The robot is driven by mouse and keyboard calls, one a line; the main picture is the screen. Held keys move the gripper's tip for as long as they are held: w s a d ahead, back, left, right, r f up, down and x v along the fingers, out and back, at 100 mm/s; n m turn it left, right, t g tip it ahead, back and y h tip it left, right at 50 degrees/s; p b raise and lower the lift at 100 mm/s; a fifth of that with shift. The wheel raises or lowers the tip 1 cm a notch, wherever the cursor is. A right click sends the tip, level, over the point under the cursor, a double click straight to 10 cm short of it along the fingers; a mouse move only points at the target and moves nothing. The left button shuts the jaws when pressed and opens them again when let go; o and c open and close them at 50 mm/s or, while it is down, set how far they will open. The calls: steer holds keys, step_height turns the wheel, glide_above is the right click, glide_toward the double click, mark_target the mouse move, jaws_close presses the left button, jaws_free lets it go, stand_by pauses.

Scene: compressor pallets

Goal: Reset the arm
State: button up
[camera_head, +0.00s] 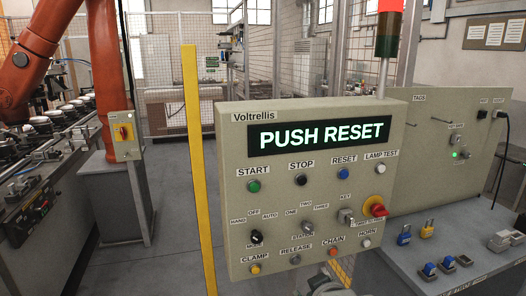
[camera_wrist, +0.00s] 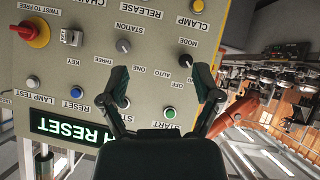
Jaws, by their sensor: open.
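The control panel (camera_head: 228,200) stands upright in the middle of the head view. Its display (camera_head: 320,134) reads "PUSH RESET". The blue RESET button (camera_head: 345,174) sits below the display, right of the black STOP button (camera_head: 301,179) and green START button (camera_head: 254,186). In the wrist view the panel is upside down, with the blue button (camera_wrist: 77,92) left of my gripper (camera_wrist: 162,73). My gripper is open and empty, facing the panel. The green button (camera_wrist: 169,112) shows between its fingers. A small grey part of my arm shows at the bottom of the head view.
A yellow post (camera_head: 198,150) stands left of the panel. A red emergency knob (camera_head: 377,207) juts from its right side. An orange robot arm (camera_head: 30,50) and conveyor stand left. A grey bench (camera_head: 440,250) with padlocks is right. Clear floor lies behind the post.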

steer(key=s+d+m+g, duration=0.2)
steer(key=s, duration=0.5)
steer(key=s+d+r+m+g+h, duration=0.1)
steer(key=s+d+m+g, duration=0.2)
steer(key=s, duration=0.5)
steer(key=shift+s+d+r+h, duration=0.15)
steer(key=shift+s+r+h, duration=0.05)
steer(key=shift+r+h, duration=0.1)
